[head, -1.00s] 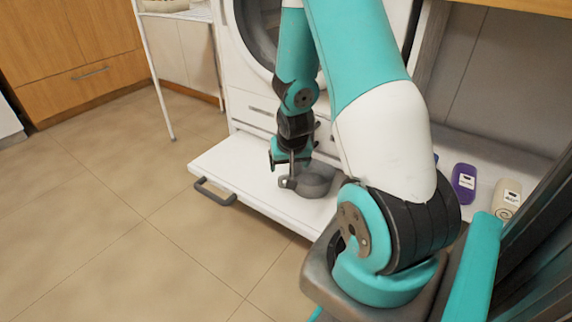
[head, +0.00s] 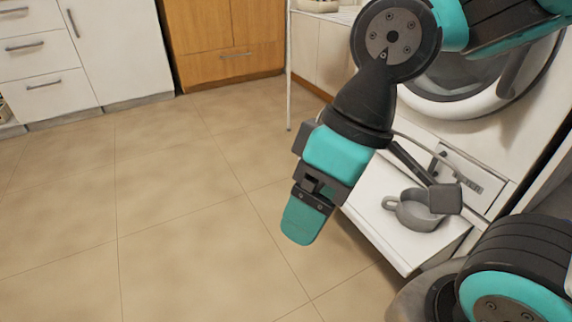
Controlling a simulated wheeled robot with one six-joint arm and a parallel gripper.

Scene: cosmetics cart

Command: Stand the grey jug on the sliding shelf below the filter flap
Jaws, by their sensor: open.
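The grey jug (head: 408,214) stands upright on the white sliding shelf (head: 365,205), with its handle to the left. The shelf is pulled out from the washing machine's base. The filter flap (head: 474,170) is a white panel low on the machine front, behind the jug and partly covered by my arm. My gripper (head: 306,216) is open and empty, left of the jug and clear of it, over the floor side of the shelf. Its teal fingers overlap each other in this view. A dark bar with a grey block partly covers the jug's right side.
The washing machine's round door (head: 475,90) is above the shelf. A white rack (head: 290,70) stands at the back, near the wooden cabinet (head: 225,45). White drawers (head: 45,65) are at the far left. The tiled floor (head: 190,220) at left is clear.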

